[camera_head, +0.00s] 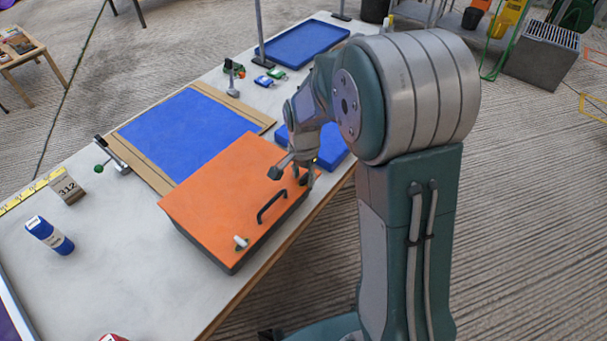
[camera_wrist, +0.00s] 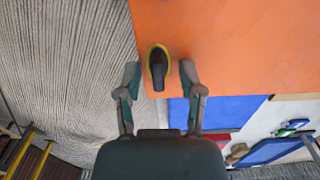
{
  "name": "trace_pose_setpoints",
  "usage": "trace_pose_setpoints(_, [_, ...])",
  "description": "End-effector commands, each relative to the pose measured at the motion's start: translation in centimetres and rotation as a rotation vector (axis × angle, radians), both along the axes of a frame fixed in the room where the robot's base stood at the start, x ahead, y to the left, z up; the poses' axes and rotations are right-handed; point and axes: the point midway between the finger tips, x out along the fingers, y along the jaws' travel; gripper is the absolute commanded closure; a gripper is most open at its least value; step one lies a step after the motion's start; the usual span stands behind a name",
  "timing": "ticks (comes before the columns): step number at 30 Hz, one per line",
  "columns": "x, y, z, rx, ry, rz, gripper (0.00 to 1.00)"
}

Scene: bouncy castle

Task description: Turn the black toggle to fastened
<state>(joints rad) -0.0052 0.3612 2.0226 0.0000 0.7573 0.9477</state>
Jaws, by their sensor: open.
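The black toggle (camera_wrist: 158,68) has a yellow rim around it and sits near the edge of an orange lid (camera_wrist: 230,45). Its long side runs up and down in the wrist view. In the head view, the orange lid (camera_head: 225,185) tops a dark case, and my gripper hides most of the toggle. My gripper (camera_head: 293,174) is open over the lid's far right corner. In the wrist view, my gripper (camera_wrist: 160,76) has one fingertip on each side of the toggle, with gaps showing. I cannot tell how far above the lid the fingertips are.
A black handle (camera_head: 271,206) and a pale grey latch (camera_head: 240,242) are on the case's near right side. A blue mat (camera_head: 185,132), a blue tray (camera_head: 305,43) and a blue bottle (camera_head: 50,235) are on the table. Open floor lies right of the table edge.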

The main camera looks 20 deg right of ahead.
Motion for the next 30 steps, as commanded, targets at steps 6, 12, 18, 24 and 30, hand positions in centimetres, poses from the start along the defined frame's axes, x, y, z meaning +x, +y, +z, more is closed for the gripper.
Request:
trace_pose_setpoints(6, [0.02, -0.01, 0.01, 0.0, 0.0, 0.0, 1.0])
trace_pose_setpoints(12, [0.08, -0.01, 0.01, 0.0, -0.001, 0.001, 1.0])
trace_pose_setpoints(18, [0.11, 0.0, 0.02, 0.0, -0.002, 0.031, 1.0])
trace_pose_setpoints(24, [0.14, -0.01, 0.04, 0.0, -0.003, 0.13, 1.0])
trace_pose_setpoints(30, [0.18, -0.01, 0.05, 0.0, -0.004, 0.294, 1.0])
